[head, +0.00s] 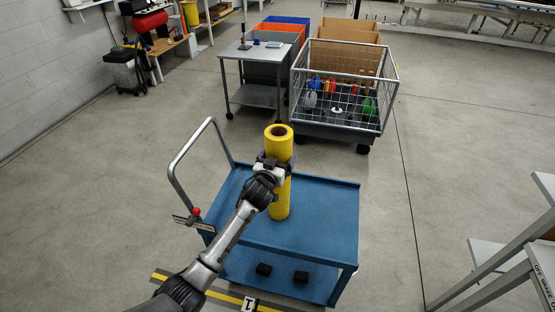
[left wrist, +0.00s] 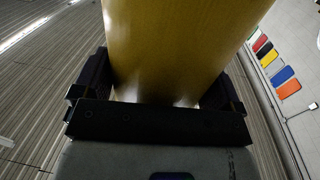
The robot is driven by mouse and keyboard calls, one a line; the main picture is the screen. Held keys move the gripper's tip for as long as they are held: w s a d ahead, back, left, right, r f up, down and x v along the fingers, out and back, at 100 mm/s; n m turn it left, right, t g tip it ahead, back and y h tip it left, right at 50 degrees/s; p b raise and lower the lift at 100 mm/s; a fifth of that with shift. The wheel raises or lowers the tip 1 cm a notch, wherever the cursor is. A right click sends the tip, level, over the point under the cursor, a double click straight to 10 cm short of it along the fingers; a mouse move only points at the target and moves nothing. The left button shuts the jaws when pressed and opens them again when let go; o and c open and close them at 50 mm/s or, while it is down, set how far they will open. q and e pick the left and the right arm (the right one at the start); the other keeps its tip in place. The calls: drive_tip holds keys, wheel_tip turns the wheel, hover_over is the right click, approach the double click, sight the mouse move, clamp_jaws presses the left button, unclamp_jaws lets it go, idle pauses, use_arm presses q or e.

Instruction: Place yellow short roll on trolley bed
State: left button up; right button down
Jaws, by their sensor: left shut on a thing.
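The yellow short roll (head: 280,180) is upright in the head view, with a dark hole in its top end. My left gripper (head: 274,166) is shut on it at its upper half. In the left wrist view the yellow roll (left wrist: 180,50) fills the space between the two dark fingers (left wrist: 158,95). The blue trolley bed (head: 325,215) lies below the roll. The roll's lower end shows over the bed's middle; I cannot tell whether it touches the bed. My right gripper is not in view.
The trolley's grey handle (head: 176,165) rises at its left side. Beyond stand a wire-mesh cart (head: 345,85) holding coloured items and a grey table (head: 255,95). Grey steps (head: 510,255) stand at the right. The bed around the roll is clear. Two black blocks (head: 282,272) lie on the lower shelf.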

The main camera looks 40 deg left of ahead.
use_arm(q)
drive_tip(key=o, duration=1.5)
drive_tip(key=shift+c, duration=0.2)
drive_tip(key=shift+o, duration=0.4)
drive_tip(key=shift+w, duration=0.1)
drive_tip(key=shift+r, duration=0.1)
drive_tip(key=s+d+f+m+g+h, duration=0.2)
drive_tip(key=s+d+f+g, duration=0.2)
drive_tip(key=s, duration=1)
drive_tip(key=s+d+f+m+g+h+p, duration=0.1)
drive_tip(key=s+d+f+g, duration=0.3)
drive_tip(key=s+d, duration=0.7)
drive_tip(key=s+d+f+m+g+h+p, duration=0.1)
drive_tip(key=s+d+f+m+g+h, duration=0.2)
drive_tip(key=s, duration=1.5)
drive_tip(key=d+f+g, duration=0.2)
drive_tip(key=d+f, duration=0.1)
drive_tip(key=d, duration=0.2)
drive_tip(key=shift+s+h, duration=0.3)
